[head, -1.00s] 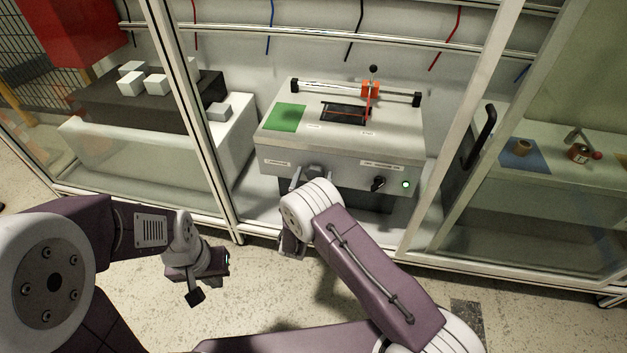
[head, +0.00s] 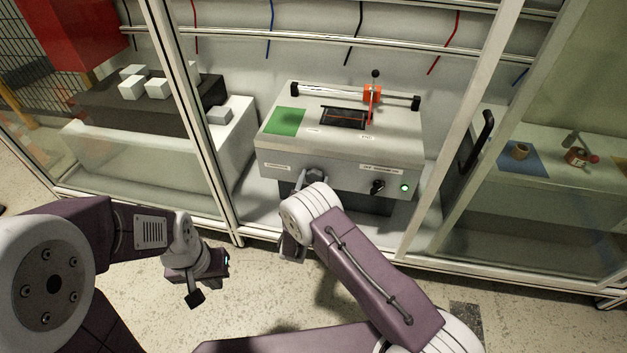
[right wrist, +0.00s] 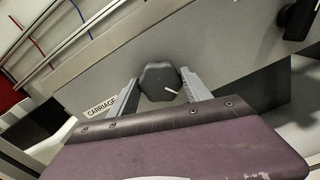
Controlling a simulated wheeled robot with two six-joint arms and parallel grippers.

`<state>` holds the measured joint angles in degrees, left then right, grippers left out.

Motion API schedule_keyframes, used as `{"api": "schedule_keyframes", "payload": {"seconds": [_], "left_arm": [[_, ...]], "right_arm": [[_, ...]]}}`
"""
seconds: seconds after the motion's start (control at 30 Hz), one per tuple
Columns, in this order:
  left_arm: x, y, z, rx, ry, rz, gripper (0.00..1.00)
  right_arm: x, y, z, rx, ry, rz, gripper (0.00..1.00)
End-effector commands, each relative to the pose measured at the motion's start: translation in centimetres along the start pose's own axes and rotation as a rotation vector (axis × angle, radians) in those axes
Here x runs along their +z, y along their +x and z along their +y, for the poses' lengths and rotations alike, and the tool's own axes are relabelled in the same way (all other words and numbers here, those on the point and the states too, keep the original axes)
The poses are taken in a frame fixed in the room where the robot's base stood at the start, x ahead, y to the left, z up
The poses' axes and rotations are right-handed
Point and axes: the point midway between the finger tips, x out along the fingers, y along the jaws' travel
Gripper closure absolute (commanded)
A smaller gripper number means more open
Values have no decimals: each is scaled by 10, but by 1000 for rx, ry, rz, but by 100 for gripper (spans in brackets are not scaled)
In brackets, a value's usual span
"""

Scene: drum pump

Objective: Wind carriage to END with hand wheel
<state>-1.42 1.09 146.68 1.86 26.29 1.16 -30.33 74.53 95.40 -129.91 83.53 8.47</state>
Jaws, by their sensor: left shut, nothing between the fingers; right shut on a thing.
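The hand wheel (right wrist: 159,82) is a dark grey lobed knob with a white mark, on the front of the grey machine. It also shows in the head view (head: 315,175). My right gripper (right wrist: 162,90) has its fingers on both sides of the knob and is shut on it. The orange carriage (head: 372,94) sits on the rail, right of its middle, with a black-knobbed lever on top. Its red pointer stands close to the END label (head: 367,137). My left gripper (head: 196,297) is shut and empty, low over the floor at left.
A black switch (head: 377,187) and a lit green lamp (head: 405,188) are on the machine's front right. A green pad (head: 284,121) lies on its top. Cabinet posts (head: 445,145) stand either side. White blocks (head: 157,88) sit at left.

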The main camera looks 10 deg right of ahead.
Motion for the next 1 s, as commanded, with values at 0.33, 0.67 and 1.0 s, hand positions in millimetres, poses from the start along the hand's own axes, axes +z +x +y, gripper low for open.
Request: {"api": "schedule_keyframes", "payload": {"seconds": [0.33, 0.67, 1.0], "left_arm": [[0, 0, 0, 0, 0, 0, 100], [-3, -30, 1, 0, 0, 0, 100], [-5, -44, 1, 0, 0, 0, 100]], "right_arm": [[-1, 0, 0, 0, -3, 1, 22], [4, -48, 2, 4, -7, 6, 22], [0, -91, 0, 0, -3, 2, 22]]}}
